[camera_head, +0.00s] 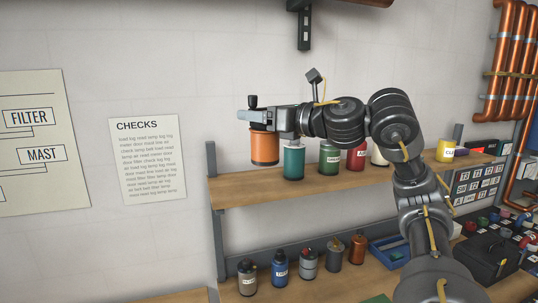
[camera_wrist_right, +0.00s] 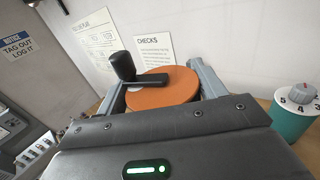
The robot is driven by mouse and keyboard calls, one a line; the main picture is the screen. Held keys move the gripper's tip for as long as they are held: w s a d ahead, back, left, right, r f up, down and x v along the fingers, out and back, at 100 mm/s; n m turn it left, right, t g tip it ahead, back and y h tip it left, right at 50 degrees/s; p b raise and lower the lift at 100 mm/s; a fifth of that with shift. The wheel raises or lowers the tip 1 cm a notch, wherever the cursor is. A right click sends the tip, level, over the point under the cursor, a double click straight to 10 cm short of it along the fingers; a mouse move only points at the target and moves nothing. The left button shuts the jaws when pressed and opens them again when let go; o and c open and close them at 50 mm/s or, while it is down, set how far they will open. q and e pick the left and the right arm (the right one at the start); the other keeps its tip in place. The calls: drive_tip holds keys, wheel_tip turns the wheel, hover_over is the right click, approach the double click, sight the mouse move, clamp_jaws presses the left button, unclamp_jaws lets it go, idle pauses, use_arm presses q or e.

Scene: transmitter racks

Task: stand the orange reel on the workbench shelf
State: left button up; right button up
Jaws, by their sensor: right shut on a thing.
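The orange reel (camera_head: 265,147) has a black crank on its top. My right gripper (camera_head: 262,118) is shut on its upper part, and the reel hangs upright. In the right wrist view the orange top of the reel (camera_wrist_right: 165,90) shows between the two fingers (camera_wrist_right: 160,88). The reel is over the left end of the upper workbench shelf (camera_head: 235,194), left of a teal canister (camera_head: 294,162). Its bottom appears a little above the board; the exact gap is hard to tell. My left gripper is not in view.
The teal canister also shows in the wrist view (camera_wrist_right: 292,120), close on the right. A green canister (camera_head: 329,160), a red one (camera_head: 356,159) and others stand along the shelf. Several small bottles (camera_head: 280,269) stand below. The shelf's left end is bare.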

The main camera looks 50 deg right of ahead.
drive_tip(key=w+d+f+p, duration=0.1)
drive_tip(key=w+d+f, duration=0.4)
drive_tip(key=w+f, duration=0.6)
drive_tip(key=shift+w+d+f+p, duration=0.25)
drive_tip(key=shift+d+f+p, duration=0.15)
drive_tip(key=shift+f, duration=0.35)
drive_tip(key=shift+f, duration=0.15)
drive_tip(key=o, duration=1.3)
drive_tip(key=shift+c, duration=0.2)
drive_tip(key=o, duration=0.4)
drive_tip(key=shift+a, duration=0.1)
drive_tip(key=shift+c, duration=0.2)
